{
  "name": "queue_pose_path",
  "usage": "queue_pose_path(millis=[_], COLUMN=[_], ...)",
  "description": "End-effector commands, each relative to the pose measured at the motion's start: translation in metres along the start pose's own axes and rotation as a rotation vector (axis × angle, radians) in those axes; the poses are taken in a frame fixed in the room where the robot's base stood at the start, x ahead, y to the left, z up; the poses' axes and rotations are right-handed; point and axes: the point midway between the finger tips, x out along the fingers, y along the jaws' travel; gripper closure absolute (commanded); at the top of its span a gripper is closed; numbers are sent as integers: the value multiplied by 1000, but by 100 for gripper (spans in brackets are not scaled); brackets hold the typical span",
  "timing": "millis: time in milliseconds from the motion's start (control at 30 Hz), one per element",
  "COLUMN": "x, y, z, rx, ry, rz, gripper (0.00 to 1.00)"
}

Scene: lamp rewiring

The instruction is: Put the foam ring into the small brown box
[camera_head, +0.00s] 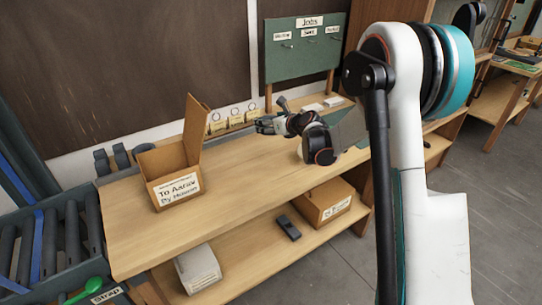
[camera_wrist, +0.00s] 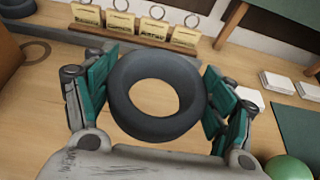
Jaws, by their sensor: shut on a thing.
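The foam ring (camera_wrist: 122,100) is a thick dark grey ring with an open centre. My gripper (camera_wrist: 158,88) is shut on it, with a teal-padded finger on each side, and holds it above the tabletop. In the head view my gripper (camera_head: 268,125) is over the back middle of the bench, to the right of the small brown box; the ring is hard to make out there. The small brown box (camera_head: 176,188) stands on the left of the bench with its flap up and a label on its front. A brown edge, likely this box (camera_wrist: 10,62), shows at the wrist view's left.
Several yellow tags with rings (camera_head: 234,119) stand in a rack along the back. A green Jobs board (camera_head: 305,60) is behind. Another cardboard box (camera_head: 322,206) and a dark object (camera_head: 288,227) sit on the lower shelf. The front bench top (camera_head: 240,205) is clear.

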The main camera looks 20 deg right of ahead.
Motion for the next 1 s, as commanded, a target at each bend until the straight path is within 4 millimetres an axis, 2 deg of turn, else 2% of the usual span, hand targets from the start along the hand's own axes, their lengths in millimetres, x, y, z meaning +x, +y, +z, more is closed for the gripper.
queue_pose_path(millis=[33, 100, 300, 633, 867, 1000], x=[7, 13, 29, 38, 51, 52], y=[0, 0, 0, 0, 0, 0], z=[-15, -31, -71, -93, -124, -126], rx=[0, 0, 0, 0, 0, 0], ry=[0, 0, 0, 0, 0, 0], rz=[0, 0, 0, 0, 0, 0], gripper=[36, 36, 36, 36, 36, 36])
